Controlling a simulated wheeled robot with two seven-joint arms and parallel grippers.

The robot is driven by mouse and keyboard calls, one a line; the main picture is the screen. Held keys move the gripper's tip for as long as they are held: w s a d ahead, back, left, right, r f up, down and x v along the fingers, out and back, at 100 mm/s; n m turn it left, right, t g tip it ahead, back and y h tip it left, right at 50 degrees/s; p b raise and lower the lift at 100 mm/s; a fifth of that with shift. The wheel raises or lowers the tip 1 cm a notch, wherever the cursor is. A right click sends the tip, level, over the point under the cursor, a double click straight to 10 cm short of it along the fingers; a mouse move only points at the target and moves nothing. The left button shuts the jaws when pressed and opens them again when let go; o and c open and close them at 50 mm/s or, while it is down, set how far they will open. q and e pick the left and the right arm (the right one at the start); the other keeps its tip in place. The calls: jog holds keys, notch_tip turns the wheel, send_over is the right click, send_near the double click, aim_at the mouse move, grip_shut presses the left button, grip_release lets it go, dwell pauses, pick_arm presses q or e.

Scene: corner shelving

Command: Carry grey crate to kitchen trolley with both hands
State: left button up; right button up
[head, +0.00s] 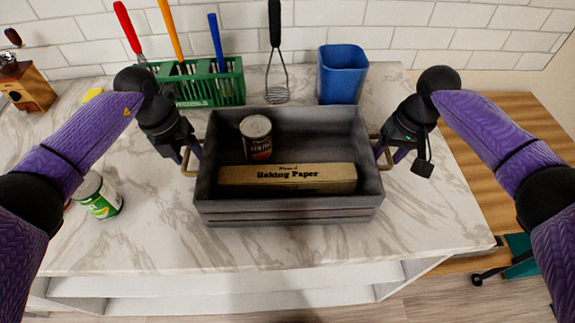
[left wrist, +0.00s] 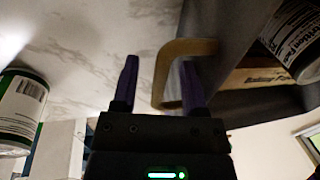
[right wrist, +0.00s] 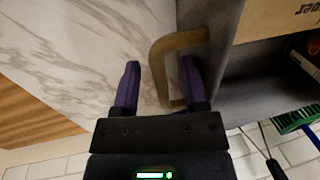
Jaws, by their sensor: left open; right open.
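The grey crate (head: 290,213) stands on the marble counter, holding a dark tin (head: 256,138) and a baking paper box (head: 288,179). It has a tan handle loop at each end. My left gripper (head: 188,154) is open at the left handle (left wrist: 160,75); its fingers lie either side of the bar, one inside the loop. My right gripper (head: 391,157) is open at the right handle (right wrist: 157,70), likewise straddling the bar. A wooden surface (head: 500,125) lies right of the counter; I cannot tell whether it is the kitchen trolley.
A green rack (head: 205,83) with utensils, a masher (head: 277,60) and a blue cup (head: 342,75) stand behind the crate. A green-labelled can (head: 100,197) stands left. Counter in front of the crate is clear. A teal object (head: 522,257) is at lower right.

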pick_arm(q)
jog(key=shift+f, duration=0.1)
grip_shut()
pick_arm(e)
grip_shut()
dwell(1.2)
